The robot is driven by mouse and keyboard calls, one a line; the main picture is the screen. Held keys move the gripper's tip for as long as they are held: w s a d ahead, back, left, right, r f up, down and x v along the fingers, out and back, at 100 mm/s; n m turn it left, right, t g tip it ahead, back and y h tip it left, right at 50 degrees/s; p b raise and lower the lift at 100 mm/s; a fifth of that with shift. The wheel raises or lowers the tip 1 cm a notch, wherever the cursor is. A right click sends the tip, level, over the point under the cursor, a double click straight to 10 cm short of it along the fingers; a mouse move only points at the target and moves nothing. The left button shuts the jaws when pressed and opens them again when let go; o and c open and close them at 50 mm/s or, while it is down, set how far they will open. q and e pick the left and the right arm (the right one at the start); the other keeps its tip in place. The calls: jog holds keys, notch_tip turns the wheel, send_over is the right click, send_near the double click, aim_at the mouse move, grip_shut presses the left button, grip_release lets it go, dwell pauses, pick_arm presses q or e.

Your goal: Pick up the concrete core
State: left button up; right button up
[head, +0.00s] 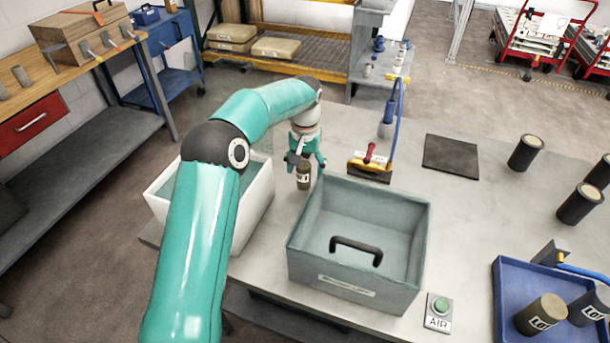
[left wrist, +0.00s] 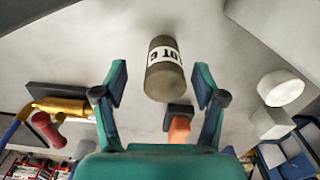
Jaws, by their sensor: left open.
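A grey-brown concrete core (head: 304,176) with a white label stands on the grey table behind the grey-green bin. My left gripper (head: 306,160) is open at the core, its teal fingers pointing down. In the left wrist view the core (left wrist: 165,80) shows its "LOT 6" label and lies between and beyond the spread fingertips (left wrist: 161,85). A gap shows on each side, so the fingers do not grip it. My right gripper is out of view.
The grey-green bin (head: 420,240) with a dark handle stands in front of the core, and a white bin (head: 258,205) to its left. A red-and-yellow tool (head: 369,168) with a blue hose, a black mat (head: 450,156) and dark cylinders (head: 525,152) stand to the right.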

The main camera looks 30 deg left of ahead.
aim_at(304, 178)
pick_arm(q)
jog(key=shift+a+f+p, duration=0.15)
jog(key=shift+f+p, duration=0.2)
jog(key=shift+f, duration=0.8)
jog(key=shift+a+f+p, duration=0.1)
jog(key=shift+f+p, duration=0.2)
jog(key=shift+f, duration=0.85)
jog(key=shift+w, duration=0.1)
grip_shut()
jog(key=shift+r, duration=0.1)
